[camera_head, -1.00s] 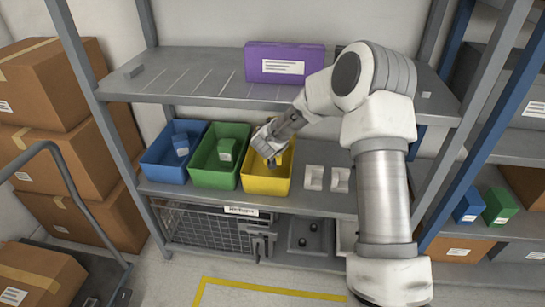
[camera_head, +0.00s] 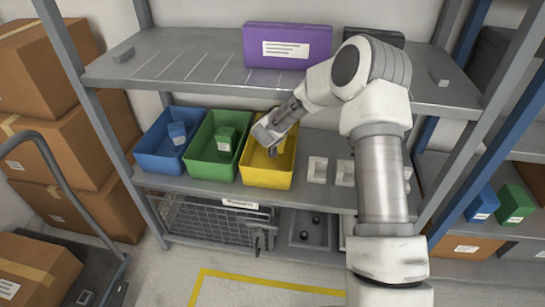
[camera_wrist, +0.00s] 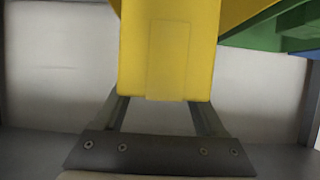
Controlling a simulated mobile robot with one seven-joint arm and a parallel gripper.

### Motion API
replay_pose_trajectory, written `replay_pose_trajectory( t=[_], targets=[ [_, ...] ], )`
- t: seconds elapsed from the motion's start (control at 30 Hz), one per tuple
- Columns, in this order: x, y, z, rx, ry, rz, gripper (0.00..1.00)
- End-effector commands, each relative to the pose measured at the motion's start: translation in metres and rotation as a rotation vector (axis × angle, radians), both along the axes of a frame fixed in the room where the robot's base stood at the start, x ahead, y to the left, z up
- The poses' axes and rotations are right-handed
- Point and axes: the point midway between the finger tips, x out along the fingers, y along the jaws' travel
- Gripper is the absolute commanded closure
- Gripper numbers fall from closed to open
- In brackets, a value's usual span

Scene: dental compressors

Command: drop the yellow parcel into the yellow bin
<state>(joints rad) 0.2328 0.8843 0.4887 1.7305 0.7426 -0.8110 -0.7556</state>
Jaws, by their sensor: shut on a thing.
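The yellow bin (camera_head: 265,179) stands on the middle shelf, right of the green bin, with its open top facing up. My gripper (camera_head: 272,147) points down at the bin's opening. In the wrist view my gripper (camera_wrist: 167,112) is shut on the yellow parcel (camera_wrist: 168,55), which sits between its two fingers. In the head view the gripper and the bin's yellow make the parcel hard to pick out. I cannot tell how far its lower end is from the bin's floor.
A green bin (camera_head: 209,172) and a blue bin (camera_head: 158,163) stand to the left, each holding a parcel of its own colour. Small white trays (camera_head: 317,168) are to the right. An upper shelf (camera_head: 195,83) with a purple box (camera_head: 287,46) is above.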

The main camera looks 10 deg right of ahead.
Motion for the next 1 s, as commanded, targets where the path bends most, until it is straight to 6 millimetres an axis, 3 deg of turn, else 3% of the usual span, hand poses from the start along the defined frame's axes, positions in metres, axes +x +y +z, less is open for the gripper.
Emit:
replay_pose_trajectory(
  t=[0.03, 0.23, 0.6, 0.63, 0.77, 1.0],
  targets=[
    [0.000, 0.000, -0.011, 0.000, -0.002, 0.000, 1.00],
    [0.001, -0.001, -0.030, 0.000, -0.003, -0.001, 1.00],
    [0.001, 0.000, -0.033, 0.000, -0.003, 0.000, 1.00],
    [0.001, 0.000, -0.033, 0.000, -0.003, 0.000, 0.22],
    [0.000, 0.000, -0.033, -0.001, -0.003, 0.000, 0.00],
    [-0.001, 0.000, -0.034, 0.001, 0.001, 0.001, 0.00]
  ],
)
